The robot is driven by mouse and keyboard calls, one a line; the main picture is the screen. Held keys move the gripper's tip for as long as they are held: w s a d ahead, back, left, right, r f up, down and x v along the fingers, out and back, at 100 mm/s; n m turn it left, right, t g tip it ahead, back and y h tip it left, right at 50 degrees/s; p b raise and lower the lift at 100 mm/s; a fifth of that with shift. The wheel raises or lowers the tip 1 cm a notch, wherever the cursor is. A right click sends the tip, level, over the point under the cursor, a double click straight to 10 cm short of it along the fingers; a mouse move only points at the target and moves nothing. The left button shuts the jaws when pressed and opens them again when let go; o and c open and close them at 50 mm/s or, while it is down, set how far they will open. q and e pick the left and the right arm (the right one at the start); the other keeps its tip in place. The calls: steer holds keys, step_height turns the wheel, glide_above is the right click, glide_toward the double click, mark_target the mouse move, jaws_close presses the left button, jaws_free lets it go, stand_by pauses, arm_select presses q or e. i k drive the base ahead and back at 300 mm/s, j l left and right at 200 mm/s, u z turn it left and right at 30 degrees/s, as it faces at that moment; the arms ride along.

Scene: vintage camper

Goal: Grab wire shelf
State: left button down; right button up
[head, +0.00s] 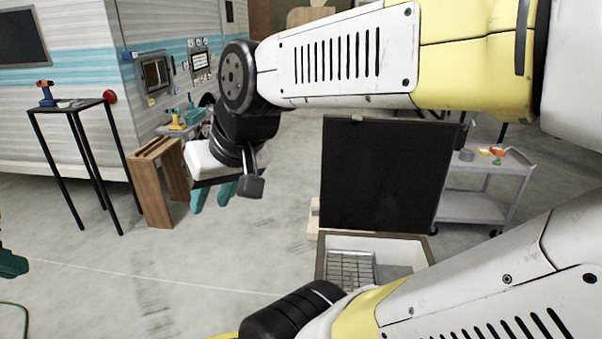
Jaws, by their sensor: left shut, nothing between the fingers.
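The wire shelf (350,268) is a silver wire grid inside an open white chest (399,253) at the lower middle. My lower arm hides part of the chest's near side, and the front of the shelf is cut off from view. The chest's black lid (385,175) stands upright behind it. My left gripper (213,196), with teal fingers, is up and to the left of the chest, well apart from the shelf. It is shut and empty, pointing down. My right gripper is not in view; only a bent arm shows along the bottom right.
A grey cart (482,209) with small items stands right of the chest. A wooden stool (156,183) and a tall black table (66,105) with a drill stand at the left, before the camper (75,68). Open concrete floor (250,240) lies between.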

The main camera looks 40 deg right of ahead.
mark_target(352, 285)
steer(key=i+j, duration=0.8)
steer(key=i+z, duration=0.4)
steer(key=i, duration=0.15)
steer(key=i+j+z, duration=0.25)
steer(key=i+z, duration=0.5)
steer(key=i, duration=0.45)
steer(key=i+z, duration=0.3)
steer(key=i, duration=0.45)
steer(key=i+z, duration=0.45)
steer(key=i+j+z, duration=0.25)
steer(key=z, duration=0.2)
steer(key=i+z, duration=0.15)
steer(key=z, duration=0.25)
steer(key=i+z, duration=0.2)
steer(key=z, duration=0.2)
steer(key=i+j+z, duration=0.15)
steer(key=z, duration=0.3)
steer(key=i+j+z, duration=0.15)
steer(key=z, duration=0.25)
steer(key=i+j+z, duration=0.1)
steer(key=z, duration=0.3)
steer(key=i+j+z, duration=0.15)
steer(key=z, duration=0.15)
steer(key=i+j+z, duration=0.1)
steer(key=j+z, duration=0.2)
steer(key=z, duration=0.8)
